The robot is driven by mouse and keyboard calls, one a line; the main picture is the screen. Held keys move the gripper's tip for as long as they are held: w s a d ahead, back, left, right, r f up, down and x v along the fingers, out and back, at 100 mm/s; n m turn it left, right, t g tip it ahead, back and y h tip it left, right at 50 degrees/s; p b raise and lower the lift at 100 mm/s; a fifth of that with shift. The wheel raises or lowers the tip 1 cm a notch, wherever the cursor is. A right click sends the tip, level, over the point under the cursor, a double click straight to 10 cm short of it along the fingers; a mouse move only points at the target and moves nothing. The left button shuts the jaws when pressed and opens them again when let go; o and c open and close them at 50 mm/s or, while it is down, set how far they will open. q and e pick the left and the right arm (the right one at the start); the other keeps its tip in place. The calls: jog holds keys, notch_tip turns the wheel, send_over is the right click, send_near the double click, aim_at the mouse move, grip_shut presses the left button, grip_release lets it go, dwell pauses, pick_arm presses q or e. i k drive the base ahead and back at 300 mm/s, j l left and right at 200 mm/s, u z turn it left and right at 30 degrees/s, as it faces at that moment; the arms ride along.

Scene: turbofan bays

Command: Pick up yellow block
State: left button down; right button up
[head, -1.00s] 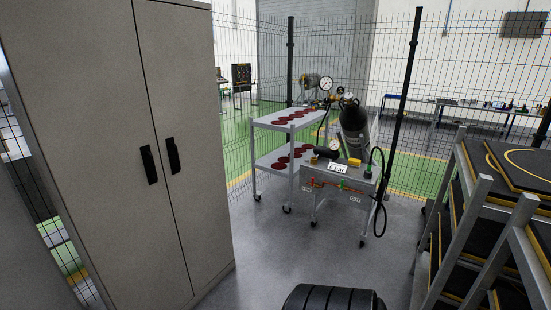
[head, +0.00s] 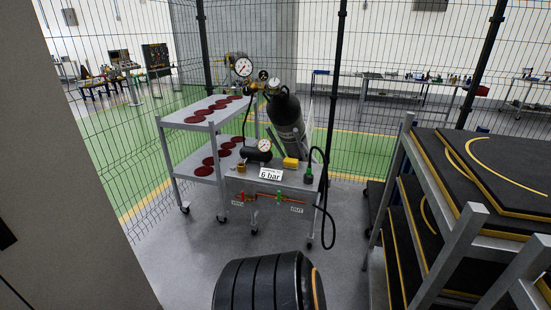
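A small yellow block (head: 291,163) sits on top of the grey wheeled cart (head: 262,182) near its back right. The cart also carries a pressure gauge (head: 265,145), a dark cylindrical part (head: 257,154) and a "6 bar" sign (head: 270,174). A black hose hangs down the cart's right side. Neither of my grippers shows in the head view.
A shelf trolley (head: 196,142) with dark red discs stands left of the cart, and a black gas cylinder (head: 287,120) leans behind it. A ribbed black roll (head: 262,282) is in front. A rack (head: 440,215) of black panels fills the right; a cabinet (head: 75,200) is at left.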

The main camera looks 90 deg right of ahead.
aim_at(288, 163)
jog(key=z, duration=2.9)
jog(key=u, duration=5.35)
jog(key=z, duration=5.4)
